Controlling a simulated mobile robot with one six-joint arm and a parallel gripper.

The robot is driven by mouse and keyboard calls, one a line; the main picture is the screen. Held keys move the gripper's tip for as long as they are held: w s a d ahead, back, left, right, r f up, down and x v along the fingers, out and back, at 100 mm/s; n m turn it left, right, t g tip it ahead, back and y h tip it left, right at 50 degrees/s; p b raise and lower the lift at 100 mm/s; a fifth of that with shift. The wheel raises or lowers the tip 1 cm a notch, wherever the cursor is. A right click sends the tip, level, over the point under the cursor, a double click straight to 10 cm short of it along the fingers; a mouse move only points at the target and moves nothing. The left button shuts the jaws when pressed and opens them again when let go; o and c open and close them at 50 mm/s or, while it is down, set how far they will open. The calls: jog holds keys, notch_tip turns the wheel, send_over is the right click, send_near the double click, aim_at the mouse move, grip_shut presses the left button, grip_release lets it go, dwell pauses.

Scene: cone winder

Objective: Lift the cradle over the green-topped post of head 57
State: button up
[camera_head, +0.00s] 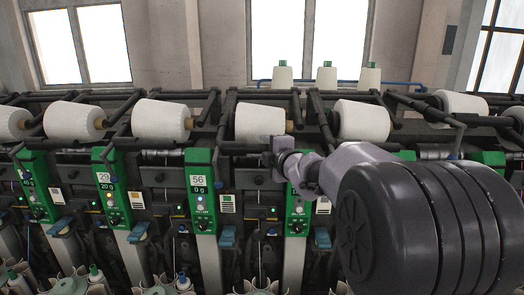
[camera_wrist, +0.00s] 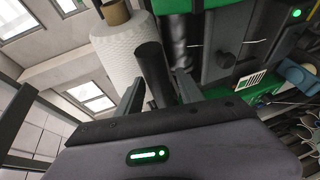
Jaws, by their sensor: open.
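The green-topped post (camera_head: 298,212) just right of the post labelled 56 is partly covered by my arm, and its number is hidden. A white yarn cone (camera_head: 262,121) sits above, left of my gripper (camera_head: 277,150). In the wrist view, my open gripper (camera_wrist: 158,92) has its fingers on either side of a dark round bar, seemingly the cradle's handle (camera_wrist: 151,68). Whether either finger touches it I cannot tell. The same cone (camera_wrist: 125,48) appears behind the bar, with a brown tube end. A green part of the machine (camera_wrist: 172,6) shows at the top edge.
The post labelled 56 (camera_head: 200,190) stands to the left, with more green posts beyond it. Other cones (camera_head: 361,120) and dark cradle arms line the row on both sides. Blue levers (camera_head: 228,237) stick out below. White spools (camera_head: 327,77) stand behind on top.

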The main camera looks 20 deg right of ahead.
jog(key=shift+c, duration=0.4)
grip_shut()
dwell(0.9)
